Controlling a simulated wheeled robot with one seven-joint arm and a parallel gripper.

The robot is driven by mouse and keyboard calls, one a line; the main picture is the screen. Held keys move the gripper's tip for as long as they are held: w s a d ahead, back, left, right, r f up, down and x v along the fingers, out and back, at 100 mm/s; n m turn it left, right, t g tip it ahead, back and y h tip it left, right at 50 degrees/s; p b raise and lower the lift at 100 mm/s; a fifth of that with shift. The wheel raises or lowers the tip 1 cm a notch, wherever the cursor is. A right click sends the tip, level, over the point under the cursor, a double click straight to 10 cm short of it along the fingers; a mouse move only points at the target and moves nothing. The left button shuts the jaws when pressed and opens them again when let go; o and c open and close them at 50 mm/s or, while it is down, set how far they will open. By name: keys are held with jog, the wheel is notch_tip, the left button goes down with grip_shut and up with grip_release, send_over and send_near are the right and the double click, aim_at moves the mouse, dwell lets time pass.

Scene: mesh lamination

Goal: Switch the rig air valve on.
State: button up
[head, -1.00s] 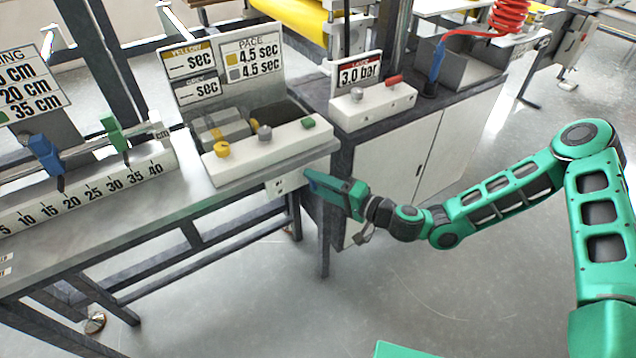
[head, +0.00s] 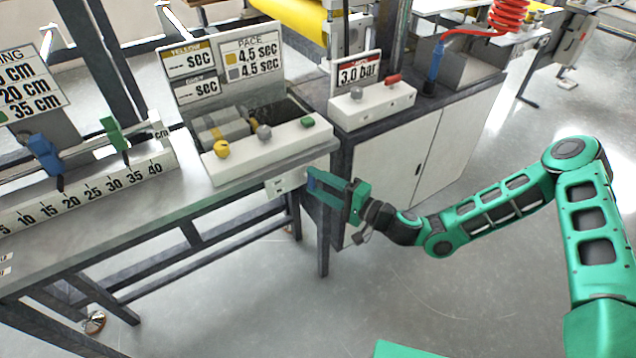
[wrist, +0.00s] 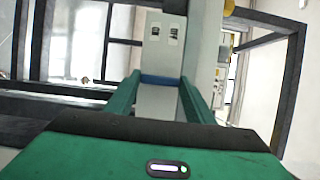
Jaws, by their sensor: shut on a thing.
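A small white valve plate (head: 284,183) with two dark labels is fixed under the right front edge of the bench. It also shows in the wrist view (wrist: 164,45), where the labels are too small to read. A blue handle (wrist: 160,79) shows between my fingers in front of the plate, and its blue end shows in the head view (head: 311,183). My gripper (head: 318,187) is shut on this handle, with one green finger on each side in the wrist view (wrist: 160,84). The handle's on or off position cannot be told.
Above stands a white control box (head: 268,147) with yellow, grey and green knobs. To the right, a white box (head: 371,106) with a red lever stands by the 3.0 bar sign (head: 358,72). A white cabinet (head: 385,180) is close behind my gripper. The floor in front is clear.

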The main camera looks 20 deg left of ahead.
jog(key=o, duration=1)
jog(key=shift+w+d+f, duration=0.15)
jog(key=shift+f, duration=0.1)
jog(key=shift+o, duration=0.3)
jog(key=shift+r, duration=0.1)
jog(key=v, duration=1)
jog(key=shift+d, duration=0.35)
